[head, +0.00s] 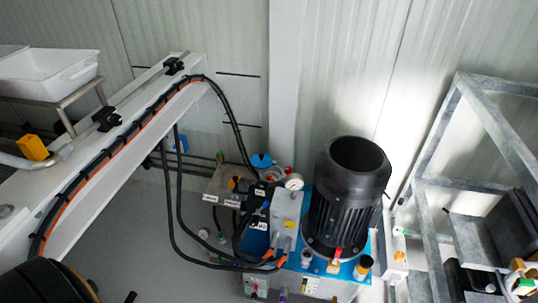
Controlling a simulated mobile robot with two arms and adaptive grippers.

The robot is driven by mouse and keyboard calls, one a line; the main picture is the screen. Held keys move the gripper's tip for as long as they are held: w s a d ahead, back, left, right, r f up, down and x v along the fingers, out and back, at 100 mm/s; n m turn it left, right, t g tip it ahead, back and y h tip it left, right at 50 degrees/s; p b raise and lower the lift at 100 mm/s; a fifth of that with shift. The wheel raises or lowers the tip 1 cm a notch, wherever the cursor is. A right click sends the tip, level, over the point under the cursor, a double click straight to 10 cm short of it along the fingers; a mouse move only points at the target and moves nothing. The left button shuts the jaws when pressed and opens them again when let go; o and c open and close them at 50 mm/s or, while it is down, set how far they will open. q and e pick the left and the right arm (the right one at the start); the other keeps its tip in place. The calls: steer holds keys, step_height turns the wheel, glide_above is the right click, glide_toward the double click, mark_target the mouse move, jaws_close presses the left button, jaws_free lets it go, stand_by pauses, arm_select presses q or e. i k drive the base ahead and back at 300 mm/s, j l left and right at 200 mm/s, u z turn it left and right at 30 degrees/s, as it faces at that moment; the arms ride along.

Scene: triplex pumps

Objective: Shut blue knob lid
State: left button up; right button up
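A round blue knob (261,160) stands behind the hydraulic unit, left of the black motor and near the wall post. It is small in the head view, and I cannot tell whether it belongs to an open or a shut lid. Another small blue part (182,145) shows farther left, partly behind the white beam and hoses. Neither of my grippers is clearly visible.
A black ribbed motor (347,200) stands on the blue-topped pump unit (320,258). Black hoses (172,215) hang from the white beam (110,150). A galvanized frame (432,235) stands at right. White tubs (45,75) sit at upper left. Grey floor (130,240) shows below the beam.

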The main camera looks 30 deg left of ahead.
mark_target(261, 160)
steer(key=i, duration=0.2)
steer(key=i+u, duration=0.1)
steer(key=u, duration=0.25)
steer(key=i+u, duration=0.1)
steer(key=u, duration=0.65)
steer(key=i+l, duration=0.05)
